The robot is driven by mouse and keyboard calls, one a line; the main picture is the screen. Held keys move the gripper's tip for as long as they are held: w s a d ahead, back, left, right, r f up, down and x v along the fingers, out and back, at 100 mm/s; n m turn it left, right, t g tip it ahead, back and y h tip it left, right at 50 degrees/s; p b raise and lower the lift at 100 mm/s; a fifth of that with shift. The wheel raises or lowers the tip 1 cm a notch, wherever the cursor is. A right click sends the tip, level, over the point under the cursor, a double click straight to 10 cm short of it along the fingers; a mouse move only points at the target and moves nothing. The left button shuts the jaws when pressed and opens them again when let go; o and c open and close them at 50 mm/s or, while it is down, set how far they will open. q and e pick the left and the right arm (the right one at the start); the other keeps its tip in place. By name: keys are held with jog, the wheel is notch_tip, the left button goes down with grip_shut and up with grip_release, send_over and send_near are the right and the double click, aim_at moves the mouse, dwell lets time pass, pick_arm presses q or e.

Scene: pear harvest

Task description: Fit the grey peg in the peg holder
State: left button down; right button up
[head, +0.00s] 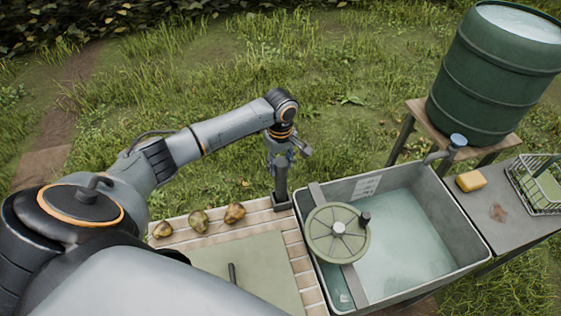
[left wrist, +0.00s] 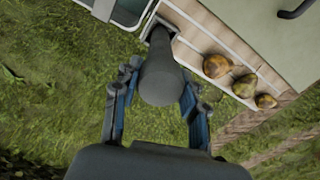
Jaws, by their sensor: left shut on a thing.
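The grey peg (head: 281,180) hangs upright below my left gripper (head: 281,152), which is shut on its upper part. In the left wrist view the peg (left wrist: 162,82) shows between the two fingers of my left gripper (left wrist: 157,112), its narrower far end pointing at the peg holder. The peg holder (head: 283,206) is a small dark square socket at the table's back right corner; its rim also shows in the left wrist view (left wrist: 175,27). The peg's lower end meets the holder's opening in both views; how deep it sits is hidden. My right gripper is not in view.
Several pears (head: 199,221) lie on the slatted table (head: 262,217) left of the holder, behind a green mat (head: 255,265). A water basin (head: 445,205) with a round lidded wheel (head: 325,240) stands close on the right. Grass lies behind.

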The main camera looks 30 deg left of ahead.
pick_arm(q)
jog(key=shift+f, duration=0.2)
dwell(0.5)
jog(key=shift+f, duration=0.3)
jog(key=c, duration=0.7)
grip_release()
jog(key=shift+o, duration=0.2)
jog(key=o, duration=0.5)
